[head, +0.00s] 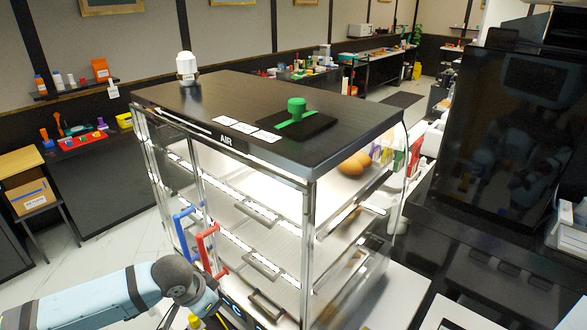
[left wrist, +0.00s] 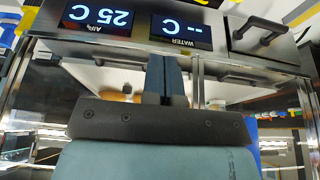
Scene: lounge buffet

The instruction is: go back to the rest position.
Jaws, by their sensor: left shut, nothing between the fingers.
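My left arm comes in from the left at the bottom of the head view, bent down at the wrist beside the front of the glass display cabinet (head: 250,140). Its fingers cannot be made out there. In the left wrist view my left gripper (left wrist: 165,62) is shut, its two dark blue fingers together with nothing between them. The fingers point toward the cabinet's control panel (left wrist: 140,48), which appears upside down with an air display (left wrist: 98,17) and a water display (left wrist: 182,30). I cannot tell whether they touch it. My right gripper is not in view.
A blue handle (head: 180,232) and a red handle (head: 203,245) stick out at the cabinet front, close to my left arm. A green knob (head: 296,108) and a white object (head: 187,66) stand on its top. A dark glossy panel (head: 520,140) rises at right. Floor shows at left.

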